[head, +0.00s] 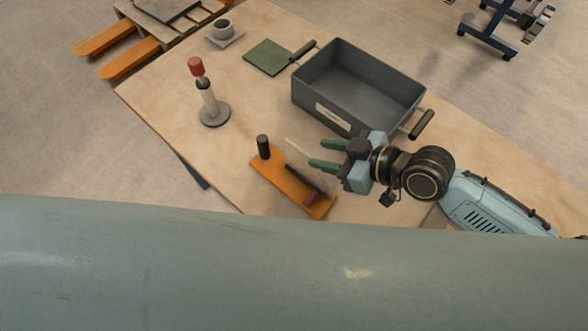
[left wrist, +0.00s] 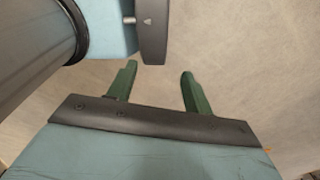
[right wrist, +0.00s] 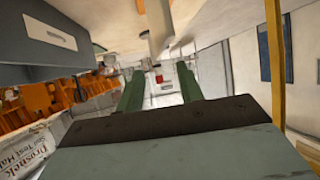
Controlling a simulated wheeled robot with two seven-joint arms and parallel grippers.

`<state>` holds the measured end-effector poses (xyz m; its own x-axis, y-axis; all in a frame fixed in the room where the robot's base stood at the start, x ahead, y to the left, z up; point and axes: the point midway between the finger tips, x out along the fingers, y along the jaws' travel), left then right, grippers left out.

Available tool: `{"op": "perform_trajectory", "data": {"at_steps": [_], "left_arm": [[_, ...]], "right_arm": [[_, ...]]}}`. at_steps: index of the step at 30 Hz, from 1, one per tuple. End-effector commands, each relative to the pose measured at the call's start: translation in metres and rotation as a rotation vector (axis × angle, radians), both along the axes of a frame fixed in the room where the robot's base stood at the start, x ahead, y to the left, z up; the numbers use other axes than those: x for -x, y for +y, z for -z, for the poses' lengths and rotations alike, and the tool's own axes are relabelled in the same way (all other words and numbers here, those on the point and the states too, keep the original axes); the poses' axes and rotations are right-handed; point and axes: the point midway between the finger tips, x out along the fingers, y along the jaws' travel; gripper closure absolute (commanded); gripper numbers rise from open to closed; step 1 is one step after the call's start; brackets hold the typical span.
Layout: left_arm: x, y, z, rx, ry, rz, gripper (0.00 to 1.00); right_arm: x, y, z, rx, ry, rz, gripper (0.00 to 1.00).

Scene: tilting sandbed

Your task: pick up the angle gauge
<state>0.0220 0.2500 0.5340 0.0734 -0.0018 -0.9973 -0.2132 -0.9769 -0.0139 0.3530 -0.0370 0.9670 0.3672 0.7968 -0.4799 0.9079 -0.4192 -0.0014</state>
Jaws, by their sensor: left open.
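An orange plate (head: 290,187) with an upright black knob, a dark bar with a dark red end and a thin pale piece lies at the table's near edge. I take it for the angle gauge, but cannot be sure. My right gripper (head: 322,155) is open just right of it, fingers pointing left, apparently apart from it. In the right wrist view my right gripper (right wrist: 160,88) shows an empty gap between green fingers. My left gripper (left wrist: 158,80) is open and empty over pale floor in the left wrist view; the head view does not show it.
A grey tray with handles (head: 325,60) stands right behind my right gripper. The wooden table's left middle is mostly clear.

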Motion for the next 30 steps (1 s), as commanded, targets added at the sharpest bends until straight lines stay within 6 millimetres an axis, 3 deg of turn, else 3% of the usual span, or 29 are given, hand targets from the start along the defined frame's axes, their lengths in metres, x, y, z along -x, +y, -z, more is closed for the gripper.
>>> {"op": "perform_trajectory", "data": {"at_steps": [7,15,23,30], "left_arm": [[-0.018,-0.002,-0.003,0.003,-0.029,0.000,0.49],[-0.016,-0.002,-0.004,0.003,-0.027,0.001,0.49],[-0.011,-0.001,-0.004,0.002,-0.018,0.000,0.49],[-0.010,-0.001,-0.004,0.001,-0.016,0.000,0.49]], "right_arm": [[-0.007,0.015,0.009,-0.001,0.000,-0.001,0.63],[-0.021,0.042,0.027,-0.001,-0.001,0.000,0.63],[-0.022,0.045,0.029,0.001,-0.002,0.000,0.63],[-0.022,0.044,0.029,0.001,-0.002,0.000,0.91]]}}
